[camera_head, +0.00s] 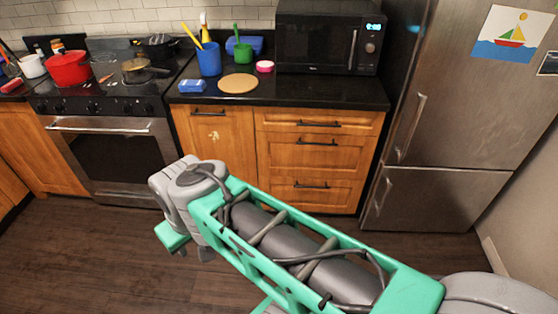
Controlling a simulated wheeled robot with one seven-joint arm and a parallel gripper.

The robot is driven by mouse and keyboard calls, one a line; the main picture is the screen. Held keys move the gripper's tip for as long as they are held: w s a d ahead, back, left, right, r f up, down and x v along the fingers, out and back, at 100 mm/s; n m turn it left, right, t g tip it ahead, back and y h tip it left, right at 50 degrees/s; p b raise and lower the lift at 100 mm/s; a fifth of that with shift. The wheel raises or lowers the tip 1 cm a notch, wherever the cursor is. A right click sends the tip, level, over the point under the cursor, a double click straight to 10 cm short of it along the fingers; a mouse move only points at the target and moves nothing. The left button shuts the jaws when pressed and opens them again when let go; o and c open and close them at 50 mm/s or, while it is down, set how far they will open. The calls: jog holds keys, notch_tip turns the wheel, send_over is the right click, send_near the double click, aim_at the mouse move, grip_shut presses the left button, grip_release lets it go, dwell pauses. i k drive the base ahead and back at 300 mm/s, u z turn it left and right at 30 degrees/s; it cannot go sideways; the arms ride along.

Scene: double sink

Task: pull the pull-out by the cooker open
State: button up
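The pull-out (215,145) is a wooden front just right of the cooker (110,150), under the black worktop. It has a dark bar handle (207,113) near its top edge and a small pale mark below that. The front looks shut, about level with the drawers beside it. Its lower part is partly hidden behind my arm. My arm, teal and grey, reaches from the lower right toward the middle left, in front of the cabinets.
Three drawers (318,160) with dark handles are right of the pull-out, then a steel fridge (455,110). The cooker's oven handle (98,128) sticks out on the left. A microwave (330,40), a blue cup (208,60) and a round board (238,83) stand on the worktop. Dark floor is clear.

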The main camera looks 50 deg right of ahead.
aim_at(226, 134)
jog(key=z, duration=0.1)
jog(key=i, duration=0.7)
jog(key=u, duration=0.7)
jog(key=i, duration=0.8)
jog(key=z, duration=0.8)
jog(key=i, duration=0.35)
jog(key=z, duration=0.35)
